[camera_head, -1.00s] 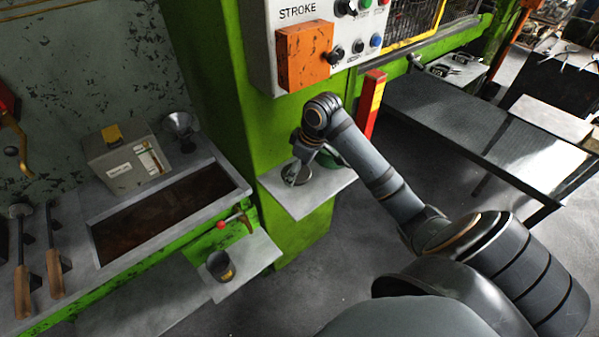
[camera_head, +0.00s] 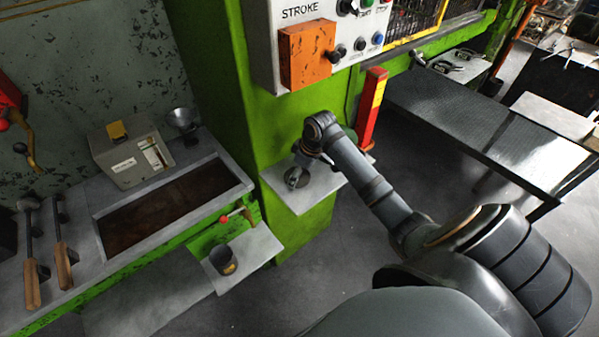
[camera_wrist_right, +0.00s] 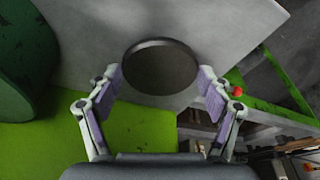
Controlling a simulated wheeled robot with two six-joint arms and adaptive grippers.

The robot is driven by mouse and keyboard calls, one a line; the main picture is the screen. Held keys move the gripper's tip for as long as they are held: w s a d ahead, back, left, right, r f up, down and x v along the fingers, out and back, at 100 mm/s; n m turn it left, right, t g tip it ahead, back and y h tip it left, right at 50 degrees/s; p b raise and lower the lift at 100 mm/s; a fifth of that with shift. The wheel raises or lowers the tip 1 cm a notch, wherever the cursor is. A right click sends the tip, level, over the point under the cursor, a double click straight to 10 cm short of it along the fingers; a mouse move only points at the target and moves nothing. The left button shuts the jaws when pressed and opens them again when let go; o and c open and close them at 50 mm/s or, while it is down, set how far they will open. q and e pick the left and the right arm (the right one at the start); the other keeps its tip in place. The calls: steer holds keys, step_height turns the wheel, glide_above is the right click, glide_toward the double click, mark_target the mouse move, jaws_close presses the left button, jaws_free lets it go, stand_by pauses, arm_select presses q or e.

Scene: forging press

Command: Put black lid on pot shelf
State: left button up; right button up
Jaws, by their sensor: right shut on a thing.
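The black lid (camera_head: 297,178) is a dark round disc over a pale shelf (camera_head: 302,203) on the green press column. It also shows in the right wrist view (camera_wrist_right: 160,67). My right gripper (camera_wrist_right: 160,92) is shut on its edges, one pad on each side. In the head view my right gripper (camera_head: 298,176) partly covers it. I cannot tell whether it still touches the shelf. A dark pot (camera_head: 222,259) with a yellow mark stands on a lower pale shelf (camera_head: 258,248) to the left. My left gripper is out of view.
A lever with a red knob (camera_head: 224,219) sticks out above the pot. A red post (camera_head: 371,108) stands behind my right arm.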

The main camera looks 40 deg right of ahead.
steer(key=o, duration=1.2)
steer(key=b+v, duration=0.1)
steer(key=v, duration=1.1)
steer(key=shift+r, duration=0.2)
steer(key=shift+s, duration=0.1)
